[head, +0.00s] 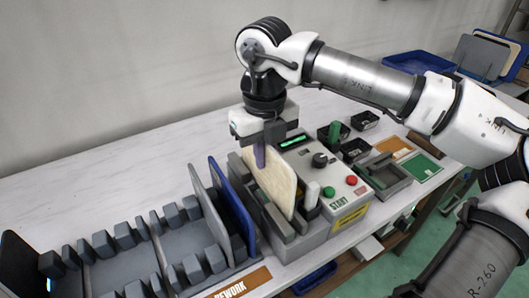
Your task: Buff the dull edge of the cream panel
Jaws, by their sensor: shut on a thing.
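The cream panel (274,187) stands on edge, slightly tilted in the picture, at the left part of a grey bench machine (346,203). My gripper (264,148) points down and is shut on the panel's upper edge. A purple strip shows at the grip. The panel's lower edge is at the machine's grey slot blocks; I cannot tell whether it rests in the slot or hangs just above. The dull edge cannot be made out. The machine has a green-lit display (293,141), a black knob (320,159), a green START button (329,191) and a red button (351,180).
A grey slotted rack (185,238) on the left, by a REWORK label (240,285), holds a blue panel (236,205), a grey panel (207,205) and a dark one (20,262). Small black bins (355,149) stand behind the machine. The table's back left (130,185) is clear.

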